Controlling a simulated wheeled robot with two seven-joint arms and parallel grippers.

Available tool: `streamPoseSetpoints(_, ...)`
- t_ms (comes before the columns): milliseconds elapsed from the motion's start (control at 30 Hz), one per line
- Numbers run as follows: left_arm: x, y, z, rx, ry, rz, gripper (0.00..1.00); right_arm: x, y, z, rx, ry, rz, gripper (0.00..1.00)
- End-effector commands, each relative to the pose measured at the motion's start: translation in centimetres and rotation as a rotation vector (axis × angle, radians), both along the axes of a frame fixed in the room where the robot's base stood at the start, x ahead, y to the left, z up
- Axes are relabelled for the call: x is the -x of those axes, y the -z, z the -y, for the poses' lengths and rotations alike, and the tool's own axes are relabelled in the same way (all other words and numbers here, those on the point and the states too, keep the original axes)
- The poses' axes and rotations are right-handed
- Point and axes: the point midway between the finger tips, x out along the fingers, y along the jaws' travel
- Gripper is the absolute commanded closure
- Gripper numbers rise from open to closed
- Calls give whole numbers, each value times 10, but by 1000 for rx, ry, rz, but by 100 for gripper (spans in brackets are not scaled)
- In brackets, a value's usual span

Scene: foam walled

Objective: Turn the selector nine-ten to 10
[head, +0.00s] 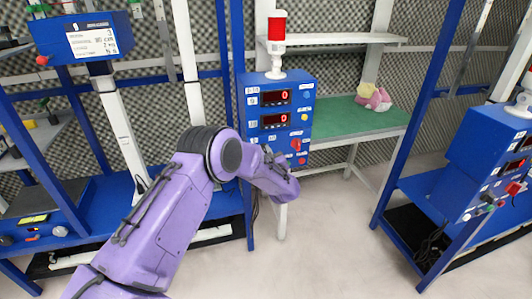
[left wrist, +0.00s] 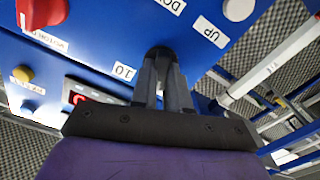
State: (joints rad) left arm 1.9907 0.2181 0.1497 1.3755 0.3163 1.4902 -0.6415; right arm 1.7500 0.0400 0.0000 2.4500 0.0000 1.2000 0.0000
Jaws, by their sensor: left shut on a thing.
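The blue control box (head: 309,88) stands on a frame in the middle of the head view, with two red displays each reading 0. My left gripper (left wrist: 161,64) is shut on this knob, one finger on each side. The fingers cover much of the knob, and I cannot tell which way it points. In the head view my left gripper (head: 270,157) is at the lower panel, and my purple wrist hides the knob. My right gripper is not in view.
A red knob (head: 296,145) is on the box's lower right, and a red beacon (head: 277,27) stands on top. A white button (left wrist: 238,10) and UP and DOWN labels are near the fingers. A green-topped bench (head: 345,122) is behind. Another blue box (head: 478,150) is at right.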

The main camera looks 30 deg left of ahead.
Motion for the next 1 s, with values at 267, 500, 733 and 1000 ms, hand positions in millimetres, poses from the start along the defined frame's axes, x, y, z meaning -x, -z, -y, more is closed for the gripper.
streamPoseSetpoints(267, -1, -1, 2, -162, 2, -190, 100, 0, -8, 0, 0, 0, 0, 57)
streamPoseSetpoints(500, -1, 0, 2, -310, 2, -364, 100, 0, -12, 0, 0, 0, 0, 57)
streamPoseSetpoints(733, -2, 1, 2, -433, 2, -510, 100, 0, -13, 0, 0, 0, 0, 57)
streamPoseSetpoints(1000, -2, 2, 2, -534, 1, -630, 100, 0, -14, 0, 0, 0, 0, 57)
